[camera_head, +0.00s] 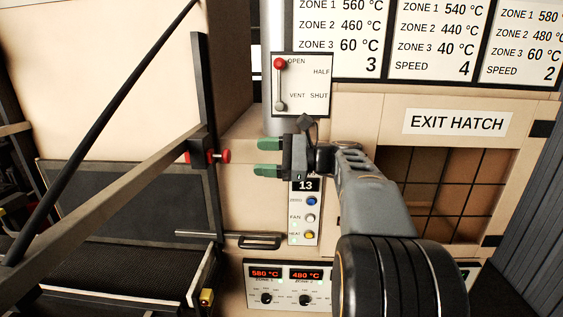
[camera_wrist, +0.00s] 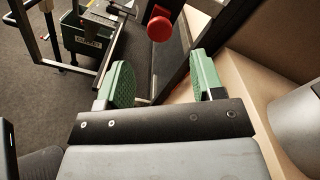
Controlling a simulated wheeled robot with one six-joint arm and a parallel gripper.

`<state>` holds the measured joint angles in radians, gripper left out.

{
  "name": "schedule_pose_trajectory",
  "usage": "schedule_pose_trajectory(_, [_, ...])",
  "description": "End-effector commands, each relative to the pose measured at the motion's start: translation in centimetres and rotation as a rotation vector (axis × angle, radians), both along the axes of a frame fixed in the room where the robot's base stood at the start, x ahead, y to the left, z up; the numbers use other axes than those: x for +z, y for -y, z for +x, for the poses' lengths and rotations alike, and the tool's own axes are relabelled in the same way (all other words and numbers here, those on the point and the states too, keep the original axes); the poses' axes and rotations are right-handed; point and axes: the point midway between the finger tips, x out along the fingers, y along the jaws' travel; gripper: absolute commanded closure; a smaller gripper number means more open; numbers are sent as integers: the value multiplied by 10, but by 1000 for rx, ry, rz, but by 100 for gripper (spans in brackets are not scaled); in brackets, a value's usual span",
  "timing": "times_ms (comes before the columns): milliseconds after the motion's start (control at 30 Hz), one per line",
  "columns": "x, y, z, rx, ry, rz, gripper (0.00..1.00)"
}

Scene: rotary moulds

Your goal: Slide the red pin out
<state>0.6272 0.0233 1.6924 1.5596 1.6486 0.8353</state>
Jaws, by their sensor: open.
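The red pin (camera_head: 224,156) sticks out to the right of a dark bracket on the upright post, its round knob facing my gripper. A second bit of red shows on the bracket's left side. My gripper (camera_head: 266,158) is open and empty, its green fingers pointing left, a short gap to the right of the knob. In the wrist view the red knob (camera_wrist: 159,28) lies beyond the fingertips, between the two green fingers of my gripper (camera_wrist: 165,75). The pin's shaft is mostly hidden in the bracket.
A lever panel (camera_head: 302,84) with a red-knobbed lever is above my gripper. A button panel (camera_head: 305,215) marked 13 is below it. A slanted bar (camera_head: 110,200) meets the post at the bracket. A beige wall (camera_head: 245,190) stands close behind. The exit hatch (camera_head: 455,190) is at right.

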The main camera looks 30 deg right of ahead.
Motion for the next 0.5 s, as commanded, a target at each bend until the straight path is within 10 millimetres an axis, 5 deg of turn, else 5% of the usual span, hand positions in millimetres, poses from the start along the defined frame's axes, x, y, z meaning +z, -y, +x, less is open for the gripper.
schedule_pose_trajectory(200, [-1,26,-15,-3,-1,0,39])
schedule_pose_trajectory(500, [0,36,-22,-1,-1,0,39])
